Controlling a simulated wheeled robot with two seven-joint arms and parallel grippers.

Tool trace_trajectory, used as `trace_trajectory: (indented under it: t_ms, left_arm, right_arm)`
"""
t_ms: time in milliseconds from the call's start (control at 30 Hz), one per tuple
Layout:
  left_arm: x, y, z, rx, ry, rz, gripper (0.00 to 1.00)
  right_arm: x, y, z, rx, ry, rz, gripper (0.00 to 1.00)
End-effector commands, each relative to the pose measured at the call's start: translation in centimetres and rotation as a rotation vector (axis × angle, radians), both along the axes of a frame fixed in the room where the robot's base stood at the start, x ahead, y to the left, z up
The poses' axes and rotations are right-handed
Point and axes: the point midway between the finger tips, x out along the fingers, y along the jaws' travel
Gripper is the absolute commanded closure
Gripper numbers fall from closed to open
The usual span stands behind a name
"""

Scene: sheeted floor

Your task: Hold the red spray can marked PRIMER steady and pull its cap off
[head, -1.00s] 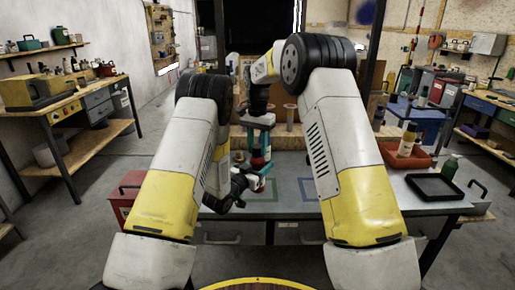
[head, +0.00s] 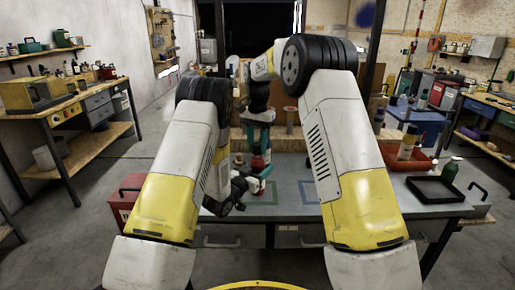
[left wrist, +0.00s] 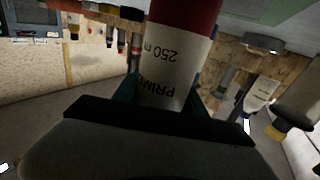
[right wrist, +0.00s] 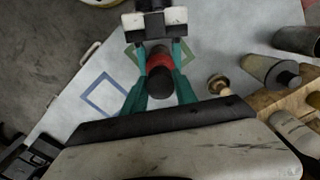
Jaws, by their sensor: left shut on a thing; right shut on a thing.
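The red spray can (head: 257,162) stands upright above the bench between my two grippers, partly hidden by them. The left wrist view shows its white label with PRIMER, upside down, and a red band (left wrist: 186,14). My left gripper (head: 250,184) is shut on the can's body from the side, its teal fingers on both sides of the label. My right gripper (head: 265,143) comes from above. In the right wrist view its teal fingers (right wrist: 160,90) are shut on the dark cap (right wrist: 161,82), with the can's red part beyond. I cannot tell whether cap and can touch.
Blue (head: 312,189) and green outlined squares mark the bench top. A red toolbox (head: 122,208) is at left. Several cylinders stand near the can.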

Motion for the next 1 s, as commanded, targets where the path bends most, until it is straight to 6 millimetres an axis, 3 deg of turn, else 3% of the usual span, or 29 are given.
trace_trajectory:
  t_ms: [367,700,967,1000]
  left_arm:
    - [0.0,0.0,0.0,0.001,0.001,0.0,1.0]
    - [0.0,0.0,0.0,0.0,0.0,0.0,1.0]
    - [0.0,0.0,0.0,0.0,0.0,0.0,1.0]
    - [0.0,0.0,0.0,0.0,0.0,0.0,0.47]
  right_arm:
    - [0.0,0.0,0.3,0.0,0.0,0.0,1.0]
    - [0.1,0.0,3.8,0.0,-0.002,0.0,1.0]
    - [0.0,0.0,4.2,0.0,0.0,0.0,1.0]
    - [0.0,0.0,4.2,0.0,0.0,0.0,1.0]
